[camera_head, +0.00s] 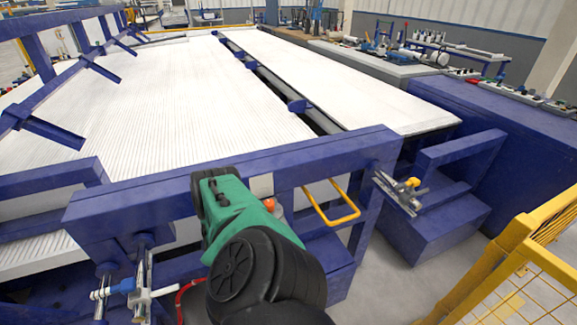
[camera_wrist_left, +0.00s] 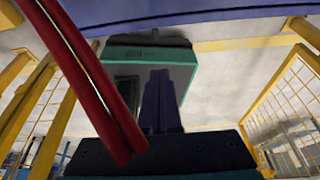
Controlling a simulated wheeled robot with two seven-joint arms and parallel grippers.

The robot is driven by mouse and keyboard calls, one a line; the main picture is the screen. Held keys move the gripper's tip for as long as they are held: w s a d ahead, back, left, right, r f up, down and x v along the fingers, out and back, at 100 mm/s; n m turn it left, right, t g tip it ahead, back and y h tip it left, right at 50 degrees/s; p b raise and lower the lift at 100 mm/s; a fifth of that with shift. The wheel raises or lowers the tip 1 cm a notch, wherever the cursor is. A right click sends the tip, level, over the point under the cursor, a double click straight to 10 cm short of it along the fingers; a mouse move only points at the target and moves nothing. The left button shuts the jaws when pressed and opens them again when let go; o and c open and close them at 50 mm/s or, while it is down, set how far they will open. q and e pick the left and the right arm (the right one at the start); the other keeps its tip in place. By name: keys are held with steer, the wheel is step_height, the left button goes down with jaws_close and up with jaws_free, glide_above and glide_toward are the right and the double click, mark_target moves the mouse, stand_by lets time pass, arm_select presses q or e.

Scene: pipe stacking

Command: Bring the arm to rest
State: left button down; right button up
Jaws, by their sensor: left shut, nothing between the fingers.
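My left gripper (camera_wrist_left: 162,75) shows in the left wrist view, with its two dark fingers together and nothing between them. It is clear of any pipe in that view. A green and black part of my arm (camera_head: 240,215) rises from the bottom middle of the head view, in front of the blue frame's near beam. The gripper itself cannot be made out in the head view. My right gripper is in neither view.
White pipes (camera_head: 200,90) lie in wide layers on a blue frame (camera_head: 150,200). A yellow handle (camera_head: 332,203) is on the frame's near side. A yellow mesh fence (camera_head: 525,265) stands at lower right, with bare floor (camera_head: 400,285) beside it. Red cables (camera_wrist_left: 85,75) cross the wrist view.

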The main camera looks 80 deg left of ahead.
arm_select(q)
steer(key=shift+w+f, duration=0.1)
steer(key=shift+f, duration=0.1)
steer(key=w+f+n+t+y, duration=0.3)
steer(key=w+f+n, duration=0.2)
steer(key=w+f, duration=0.2)
steer(key=w+d+f+n+g, duration=0.1)
steer(key=d+f+n, duration=0.3)
steer(key=d, duration=0.5)
steer(key=w+d+f+n+g+y, duration=0.1)
steer(key=d+f+n, duration=0.3)
steer(key=d, duration=0.5)
steer(key=shift+w+f+n+g+p, duration=0.3)
steer(key=shift+f+n+p, duration=0.1)
steer(key=shift+f, duration=0.55)
